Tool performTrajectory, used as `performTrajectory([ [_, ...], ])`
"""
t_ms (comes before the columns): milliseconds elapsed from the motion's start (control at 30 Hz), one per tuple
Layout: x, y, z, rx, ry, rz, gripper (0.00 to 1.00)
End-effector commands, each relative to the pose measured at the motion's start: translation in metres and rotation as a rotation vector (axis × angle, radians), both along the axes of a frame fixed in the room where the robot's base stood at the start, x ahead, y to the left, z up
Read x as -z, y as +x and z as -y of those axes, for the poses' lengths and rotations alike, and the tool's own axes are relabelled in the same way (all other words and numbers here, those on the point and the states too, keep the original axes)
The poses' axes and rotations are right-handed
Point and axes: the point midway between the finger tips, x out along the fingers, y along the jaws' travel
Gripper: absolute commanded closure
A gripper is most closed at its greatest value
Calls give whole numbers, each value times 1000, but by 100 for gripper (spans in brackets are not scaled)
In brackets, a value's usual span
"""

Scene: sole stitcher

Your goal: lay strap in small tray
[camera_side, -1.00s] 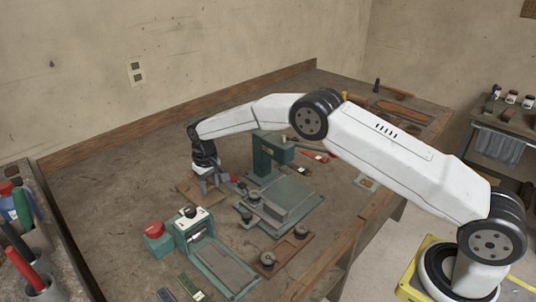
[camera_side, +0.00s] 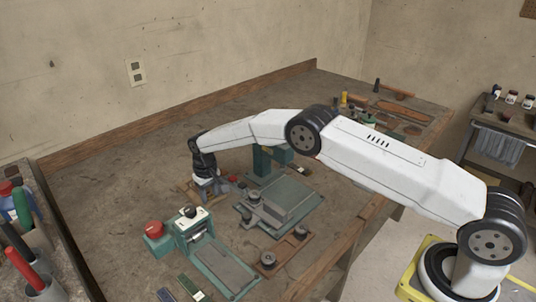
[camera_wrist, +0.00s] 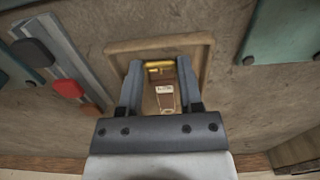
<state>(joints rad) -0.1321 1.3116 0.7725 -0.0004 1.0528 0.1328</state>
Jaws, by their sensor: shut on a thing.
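The small tray (camera_wrist: 201,46) is a shallow, light wooden tray on the bench. It also shows in the side view (camera_side: 183,188), partly covered by my gripper. My gripper (camera_wrist: 159,72) is over the tray, its two grey fingers pointing down into it. It is shut on the strap (camera_wrist: 162,78), a brown piece with a yellow metal-like bar and a pale patch, seen between the fingers. The gripper body hides the strap's near part. In the side view my gripper (camera_side: 217,187) is low at the tray, and the strap cannot be made out there. Contact with the tray floor cannot be told.
A grey rail with dark, red and brown knobs (camera_wrist: 66,88) lies left of the tray. The green stitching machine (camera_side: 263,163) and its plate (camera_side: 305,195) stand close right. A green press with a red button (camera_side: 154,228) is in front. Bench left of the tray is clear.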

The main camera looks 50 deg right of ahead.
Motion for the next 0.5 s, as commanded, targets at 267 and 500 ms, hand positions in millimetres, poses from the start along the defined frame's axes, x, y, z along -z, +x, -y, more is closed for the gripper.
performTrajectory([
  [267,1,0,0,0,0,0,19],
  [500,0,0,0,0,0,0,19],
])
